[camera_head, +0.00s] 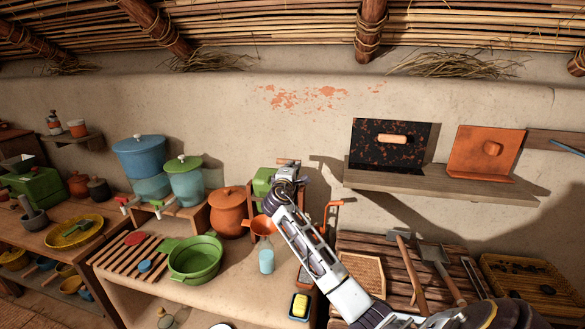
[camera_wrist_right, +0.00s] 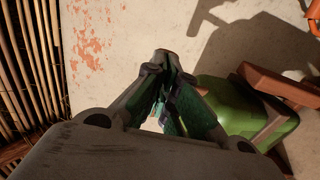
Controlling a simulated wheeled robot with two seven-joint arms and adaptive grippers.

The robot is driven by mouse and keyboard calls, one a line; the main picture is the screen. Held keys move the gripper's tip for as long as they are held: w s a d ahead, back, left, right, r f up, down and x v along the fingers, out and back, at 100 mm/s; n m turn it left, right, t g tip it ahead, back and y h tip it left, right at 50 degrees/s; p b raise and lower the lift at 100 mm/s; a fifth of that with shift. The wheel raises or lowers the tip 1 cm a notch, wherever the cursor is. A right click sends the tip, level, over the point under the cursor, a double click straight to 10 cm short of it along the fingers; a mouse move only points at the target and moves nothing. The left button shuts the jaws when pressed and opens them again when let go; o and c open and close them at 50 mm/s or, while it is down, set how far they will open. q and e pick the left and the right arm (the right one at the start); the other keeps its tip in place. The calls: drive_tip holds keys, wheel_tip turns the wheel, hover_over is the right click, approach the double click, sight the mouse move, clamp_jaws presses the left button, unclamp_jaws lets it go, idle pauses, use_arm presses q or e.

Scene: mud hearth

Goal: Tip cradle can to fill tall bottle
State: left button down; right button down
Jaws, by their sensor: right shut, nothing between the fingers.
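The green cradle can (camera_head: 262,182) stands at the back of the clay counter, partly hidden behind my right gripper (camera_head: 284,175). In the right wrist view the green can (camera_wrist_right: 222,92) is at the right with a reddish wooden bar (camera_wrist_right: 280,87) across it. My right gripper's fingertips (camera_wrist_right: 168,62) are closed together with nothing between them, to the left of the can in that view; I see no clear contact. The tall bottle (camera_head: 266,262) is pale blue in its lower part and stands upright below the can. An orange funnel (camera_head: 263,226) is at its top. My left gripper is not in view.
A round orange pot (camera_head: 229,212) and a green pan (camera_head: 196,260) stand left of the bottle. A yellow-topped block (camera_head: 299,305) lies in front. Tools lie on a slatted rack (camera_head: 385,265) at the right. A wall shelf (camera_head: 430,181) holds two panels.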

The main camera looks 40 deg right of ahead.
sight(295, 161)
drive_tip(key=shift+w+d+r, duration=0.35)
drive_tip(key=shift+w+d, duration=0.25)
drive_tip(key=shift+d, duration=0.1)
drive_tip(key=shift+w+d+r, duration=0.2)
drive_tip(key=shift+w+d, duration=0.25)
drive_tip(key=shift+d, duration=0.1)
drive_tip(key=shift+r, duration=0.1)
drive_tip(key=shift+d, duration=0.1)
